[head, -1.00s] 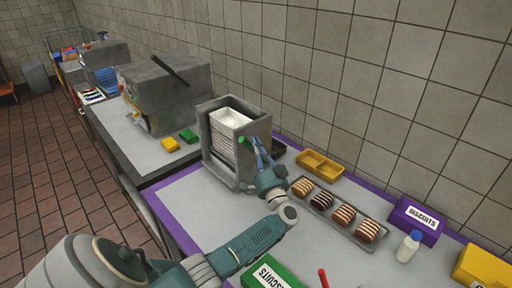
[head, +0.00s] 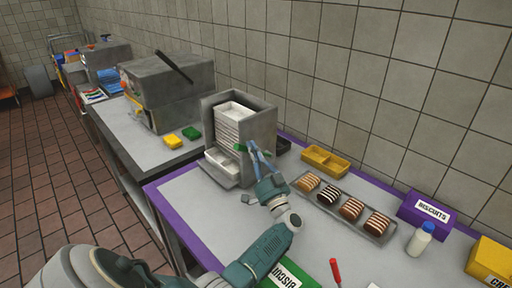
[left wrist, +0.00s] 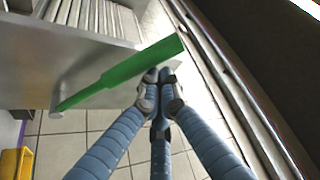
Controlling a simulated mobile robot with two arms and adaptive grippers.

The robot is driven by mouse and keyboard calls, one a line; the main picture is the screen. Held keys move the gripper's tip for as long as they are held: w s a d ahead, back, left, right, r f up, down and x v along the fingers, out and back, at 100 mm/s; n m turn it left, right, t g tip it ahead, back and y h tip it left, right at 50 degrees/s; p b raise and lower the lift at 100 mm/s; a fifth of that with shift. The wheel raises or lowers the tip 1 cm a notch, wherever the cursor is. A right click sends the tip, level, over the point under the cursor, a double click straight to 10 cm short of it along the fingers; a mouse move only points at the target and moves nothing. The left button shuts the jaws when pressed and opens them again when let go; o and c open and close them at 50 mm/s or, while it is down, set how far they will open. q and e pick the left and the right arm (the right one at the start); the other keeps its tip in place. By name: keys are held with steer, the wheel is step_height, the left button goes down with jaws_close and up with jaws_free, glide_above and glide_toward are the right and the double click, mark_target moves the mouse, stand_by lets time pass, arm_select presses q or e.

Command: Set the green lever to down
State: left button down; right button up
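The green lever (head: 239,148) is on the front side of a grey dispenser (head: 262,132) holding a stack of white trays (head: 236,125). In the left wrist view the lever (left wrist: 125,70) runs diagonally from its pivot at lower left to its free end at upper right. My left gripper (head: 251,148) is at the lever's free end. In the left wrist view its blue fingers (left wrist: 160,82) are drawn together, with tips right by the lever's lower edge; I cannot tell if they touch. A white tray (head: 222,162) sits at the dispenser's bottom opening. My right gripper is not in view.
Right of the dispenser are a yellow divided container (head: 326,162) and a tray of striped cakes (head: 373,236). A purple biscuits box (head: 424,212) and a white bottle (head: 419,240) stand further right. A green box (head: 290,273) lies in front. The purple-edged table's left front is clear.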

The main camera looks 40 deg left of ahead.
arm_select(q)
steer(key=shift+s+a+f, duration=0.1)
steer(key=shift+s+f, duration=0.65)
steer(key=shift+f, duration=0.25)
